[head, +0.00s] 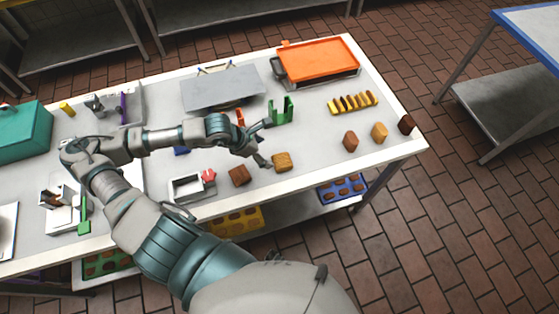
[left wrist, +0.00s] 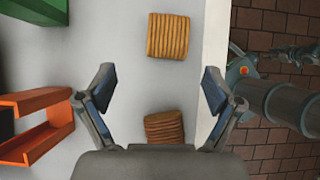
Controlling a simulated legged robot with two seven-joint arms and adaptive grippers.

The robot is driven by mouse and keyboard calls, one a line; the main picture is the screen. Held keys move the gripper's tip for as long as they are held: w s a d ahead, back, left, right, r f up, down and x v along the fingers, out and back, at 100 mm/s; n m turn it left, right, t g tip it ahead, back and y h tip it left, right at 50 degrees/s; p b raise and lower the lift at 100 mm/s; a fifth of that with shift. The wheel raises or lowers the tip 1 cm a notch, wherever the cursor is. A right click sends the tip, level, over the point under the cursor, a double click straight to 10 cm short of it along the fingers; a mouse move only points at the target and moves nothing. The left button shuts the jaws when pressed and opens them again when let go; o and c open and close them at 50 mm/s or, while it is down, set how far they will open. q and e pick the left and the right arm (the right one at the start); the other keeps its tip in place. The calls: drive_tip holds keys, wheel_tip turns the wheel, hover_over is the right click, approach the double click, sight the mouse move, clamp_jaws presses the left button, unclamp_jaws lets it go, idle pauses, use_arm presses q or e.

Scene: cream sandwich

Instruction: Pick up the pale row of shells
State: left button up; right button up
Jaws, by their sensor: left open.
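A pale golden ridged row of shells (head: 282,161) lies on the white table near its front edge. It shows at the top middle of the left wrist view (left wrist: 168,35). A browner ridged row (head: 239,176) lies to its left; it is partly hidden behind my gripper body in the left wrist view (left wrist: 164,127). My left gripper (head: 266,142) is open and empty above the table, just left of and behind the pale row. In the left wrist view its spread fingers (left wrist: 158,80) sit between the two rows, with the pale row beyond the tips.
An orange holder (left wrist: 35,125) and a green holder (head: 281,111) stand behind the rows. A yellow row of pieces (head: 353,103), small brown and tan blocks (head: 379,132) and an orange-topped tray (head: 318,60) lie to the right. A white box (head: 187,187) is at left.

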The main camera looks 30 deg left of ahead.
sight(280, 160)
use_arm(q)
drive_tip(key=d+f, duration=0.1)
drive_tip(key=w+d+f, duration=0.1)
drive_tip(key=d, duration=0.1)
drive_tip(key=shift+w+d+f, duration=0.2)
drive_tip(key=shift+d+f, duration=0.1)
drive_tip(key=shift+f, duration=0.1)
drive_tip(key=shift+w+f, duration=0.2)
drive_tip(key=f, duration=0.1)
drive_tip(key=w+f, duration=0.2)
drive_tip(key=f, duration=0.1)
drive_tip(key=shift+p, duration=0.4)
drive_tip(key=shift+d+f, duration=0.15)
drive_tip(key=shift+d, duration=0.55)
drive_tip(key=shift+d+r, duration=0.2)
drive_tip(key=shift+d, duration=0.05)
drive_tip(key=shift+c, duration=1.4)
drive_tip(key=c, duration=0.8)
drive_tip(key=shift+a, duration=0.15)
drive_tip(key=shift+c, duration=0.8)
drive_tip(key=shift+s+a+f, duration=0.1)
drive_tip(key=shift+a+f, duration=0.05)
drive_tip(key=shift+a, duration=0.35)
use_arm(e)
drive_tip(key=shift+s+d+f, duration=0.15)
drive_tip(key=shift+s, duration=0.4)
drive_tip(key=shift+s+d+f, duration=0.1)
drive_tip(key=shift+s+d, duration=0.05)
drive_tip(key=shift+s, duration=0.4)
